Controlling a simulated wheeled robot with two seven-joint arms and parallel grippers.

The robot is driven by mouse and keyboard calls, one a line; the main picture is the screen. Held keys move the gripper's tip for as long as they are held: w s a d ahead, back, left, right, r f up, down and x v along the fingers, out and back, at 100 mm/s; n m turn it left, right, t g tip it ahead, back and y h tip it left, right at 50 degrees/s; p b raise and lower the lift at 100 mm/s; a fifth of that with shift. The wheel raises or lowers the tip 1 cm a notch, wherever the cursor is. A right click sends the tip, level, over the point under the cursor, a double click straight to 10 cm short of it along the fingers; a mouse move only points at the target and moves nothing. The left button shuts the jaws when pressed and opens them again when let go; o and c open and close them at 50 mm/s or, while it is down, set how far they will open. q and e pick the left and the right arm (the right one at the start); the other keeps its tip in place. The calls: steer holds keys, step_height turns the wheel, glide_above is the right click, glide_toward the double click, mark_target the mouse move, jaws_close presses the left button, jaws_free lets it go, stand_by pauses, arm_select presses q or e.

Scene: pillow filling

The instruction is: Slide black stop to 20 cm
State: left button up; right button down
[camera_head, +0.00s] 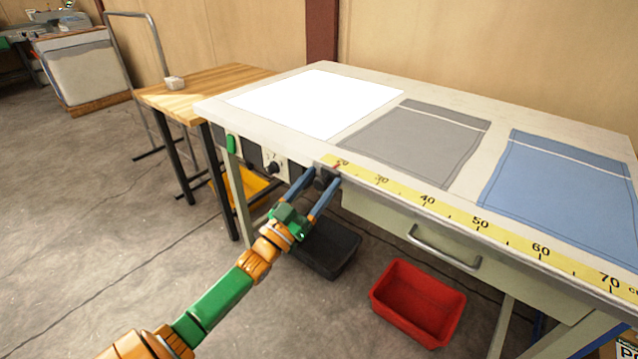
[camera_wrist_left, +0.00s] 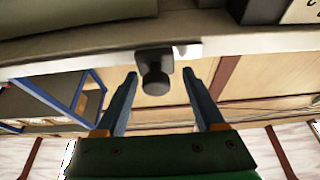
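The black stop (camera_head: 323,175) sits on the table's front edge at the left end of the yellow ruler (camera_head: 403,193), close to the 20 mark. A small red mark shows beside it on the ruler, but the exact reading is too small to tell. My left gripper (camera_head: 322,178) is open with its blue fingers on either side of the stop. In the left wrist view the stop's round black knob (camera_wrist_left: 155,78) lies between the fingertips (camera_wrist_left: 160,73), nearer the left one, with gaps visible on both sides. My right gripper is not in view.
The table (camera_head: 430,98) holds a white panel (camera_head: 318,102), a grey cloth piece (camera_head: 418,140) and a blue one (camera_head: 565,185). A drawer handle (camera_head: 440,250) juts out below the ruler. A red bin (camera_head: 418,300) and a black bin (camera_head: 325,245) stand on the floor.

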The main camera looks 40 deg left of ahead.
arm_select(q)
steer(key=v, duration=0.7)
stand_by(0.3)
